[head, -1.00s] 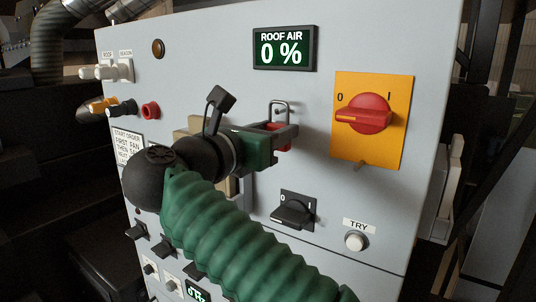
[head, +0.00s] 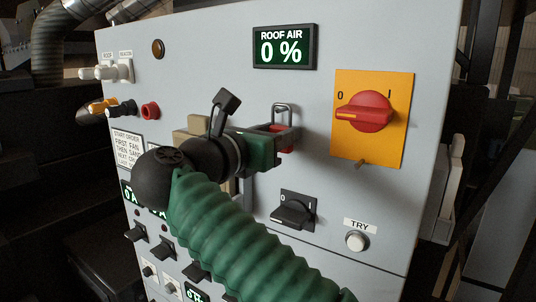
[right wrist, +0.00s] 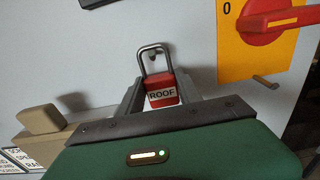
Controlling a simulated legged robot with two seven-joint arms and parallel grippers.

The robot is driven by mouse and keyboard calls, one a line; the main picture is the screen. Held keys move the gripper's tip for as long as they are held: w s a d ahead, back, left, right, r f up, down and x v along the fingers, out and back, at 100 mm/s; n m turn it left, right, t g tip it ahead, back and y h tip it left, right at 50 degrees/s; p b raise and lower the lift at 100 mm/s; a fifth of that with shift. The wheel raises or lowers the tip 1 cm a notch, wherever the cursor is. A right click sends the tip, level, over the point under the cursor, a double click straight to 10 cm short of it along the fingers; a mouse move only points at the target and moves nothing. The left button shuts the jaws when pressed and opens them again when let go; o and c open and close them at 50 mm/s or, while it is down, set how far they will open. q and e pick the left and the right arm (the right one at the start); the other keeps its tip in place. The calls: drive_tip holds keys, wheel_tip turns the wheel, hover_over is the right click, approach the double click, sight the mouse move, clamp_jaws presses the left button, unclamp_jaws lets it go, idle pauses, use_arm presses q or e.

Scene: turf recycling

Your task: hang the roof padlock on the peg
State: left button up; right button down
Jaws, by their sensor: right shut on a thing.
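The red padlock (right wrist: 163,96), labelled ROOF, is held upright between the fingers of my right gripper (right wrist: 160,92), shackle up. In the head view my right gripper (head: 283,138) is close in front of the grey panel, and the padlock's shackle (head: 284,113) rises above the fingers. A short peg (right wrist: 153,56) on the panel shows within the shackle's outline in the wrist view; I cannot tell whether the shackle is around it or in front of it. Another short peg (right wrist: 265,82) sticks out at the yellow plate's lower edge. My left gripper is not in view.
The yellow plate (head: 384,145) with a red rotary switch (head: 366,112) is right of my gripper. A ROOF AIR display (head: 285,47) reads 0 % above. A black knob (head: 293,212) and a TRY button (head: 356,241) are below. A beige block (right wrist: 40,118) projects at left.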

drive_tip(key=shift+f, duration=0.2)
idle(0.5)
drive_tip(key=c, duration=0.7)
unclamp_jaws()
